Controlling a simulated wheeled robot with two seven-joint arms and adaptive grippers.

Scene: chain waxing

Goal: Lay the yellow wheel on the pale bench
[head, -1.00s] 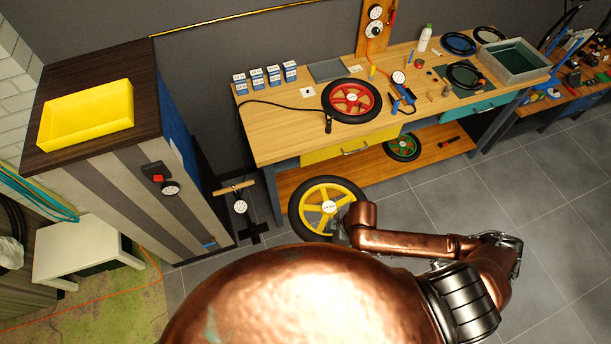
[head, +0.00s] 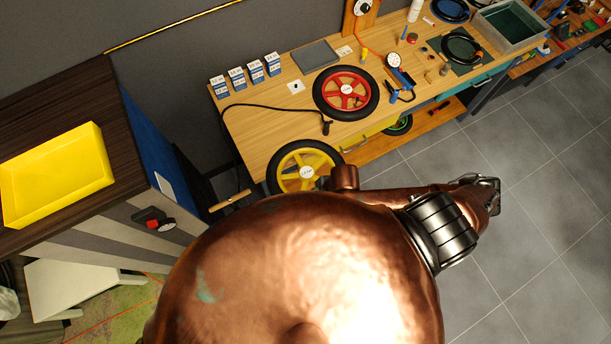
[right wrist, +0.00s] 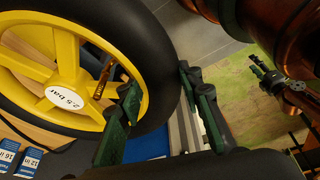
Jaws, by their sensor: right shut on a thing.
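The yellow wheel (head: 305,168), with a black tyre and a white hub label, appears over the left front corner of the wooden workbench in the head view. It fills the left of the right wrist view (right wrist: 68,62). My right gripper (right wrist: 165,95) is shut on its tyre, one green-padded finger on each side; my arm hides the grip in the head view. The pale bench (head: 75,285) is low at the lower left, partly hidden by the striped cabinet. What looks like my left gripper (right wrist: 268,78) is small at the right of the wrist view, its jaws unclear.
The wooden workbench (head: 255,115) holds a red wheel (head: 345,92), blue-and-white boxes, a grey tray and tools. The cabinet (head: 40,95) with a yellow tray (head: 55,175) stands between the workbench and the pale bench. Grey floor (head: 540,200) at right is clear.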

